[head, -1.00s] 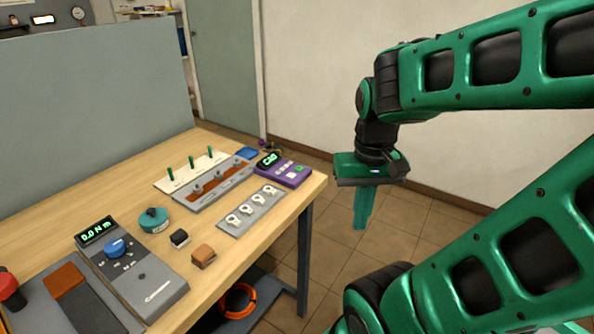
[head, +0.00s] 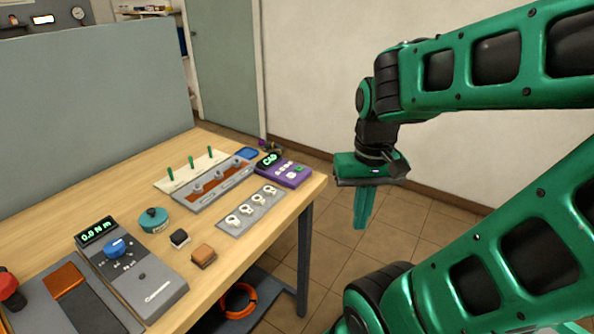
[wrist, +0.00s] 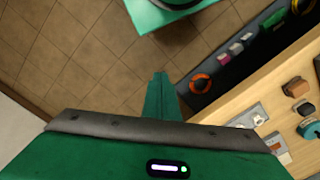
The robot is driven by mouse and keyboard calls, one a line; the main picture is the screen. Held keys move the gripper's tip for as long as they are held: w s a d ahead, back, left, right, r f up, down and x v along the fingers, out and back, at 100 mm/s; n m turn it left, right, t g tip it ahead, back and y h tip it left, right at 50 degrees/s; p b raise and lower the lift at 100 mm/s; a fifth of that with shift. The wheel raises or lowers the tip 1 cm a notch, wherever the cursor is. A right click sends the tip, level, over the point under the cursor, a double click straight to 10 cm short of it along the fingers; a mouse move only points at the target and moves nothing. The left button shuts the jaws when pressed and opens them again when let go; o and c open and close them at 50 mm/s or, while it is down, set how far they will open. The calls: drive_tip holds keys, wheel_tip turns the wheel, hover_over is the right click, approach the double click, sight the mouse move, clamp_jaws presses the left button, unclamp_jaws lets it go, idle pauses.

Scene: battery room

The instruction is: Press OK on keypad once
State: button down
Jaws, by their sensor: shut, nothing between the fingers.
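The keypad (head: 284,170) is a purple box with a green-lit display and several small buttons. It lies at the right far corner of the wooden table in the head view. One of its buttons is green, but the labels are too small to read. My gripper (head: 362,226) hangs pointing down to the right of the table, beyond its edge and apart from the keypad. Its green fingers are together and empty. They also show in the wrist view (wrist: 160,78), above the tiled floor.
The table (head: 232,274) holds a grey plate with white rings (head: 252,211), a rack with green pegs (head: 190,164), a teal round container (head: 154,220) and a torque meter (head: 130,265). An orange ring (head: 238,298) lies on the lower shelf. Floor right of the table is clear.

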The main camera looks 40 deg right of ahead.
wheel_tip(320, 180, up, 5)
drive_tip(key=n+t+y, duration=0.3)
drive_tip(key=t+y, duration=0.1)
drive_tip(key=t, duration=0.4)
hover_over(302, 169)
drive_tip(key=shift+r, duration=0.2)
drive_tip(key=shift+f, duration=4.4)
drive_tip(key=shift+s+f, duration=0.15)
drive_tip(key=shift+f, duration=0.65)
drive_tip(key=shift+r, duration=0.85)
